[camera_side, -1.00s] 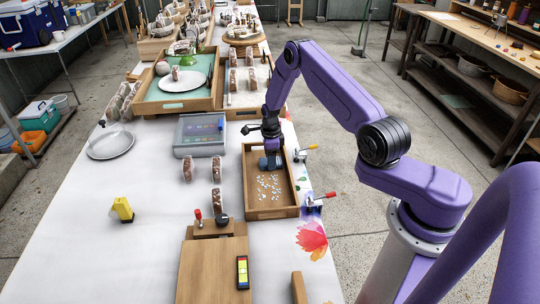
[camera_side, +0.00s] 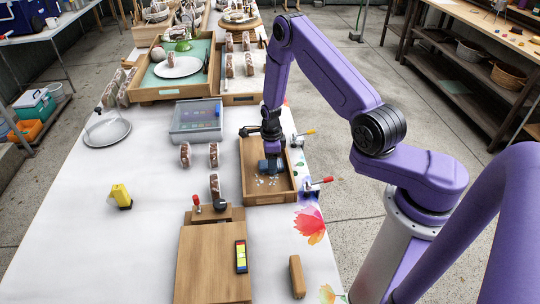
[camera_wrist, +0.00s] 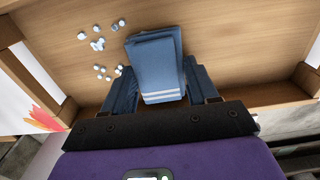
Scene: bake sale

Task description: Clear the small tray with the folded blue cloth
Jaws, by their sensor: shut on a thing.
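The small wooden tray (camera_side: 270,199) stands at the table's right edge in the side view. Its bare wooden floor (camera_wrist: 240,35) fills much of the wrist view. Small white-blue bits (camera_side: 262,181) lie on the floor; in the wrist view several bits (camera_wrist: 98,44) are scattered left of the cloth. My gripper (camera_side: 270,164) is low inside the tray, shut on the folded blue cloth (camera_wrist: 155,62), which has pale stripes near its lower edge. The cloth also shows between the fingers in the side view (camera_side: 270,167). Whether it touches the floor is unclear, and the gripper hides part of the tray.
White table is clear at left front.

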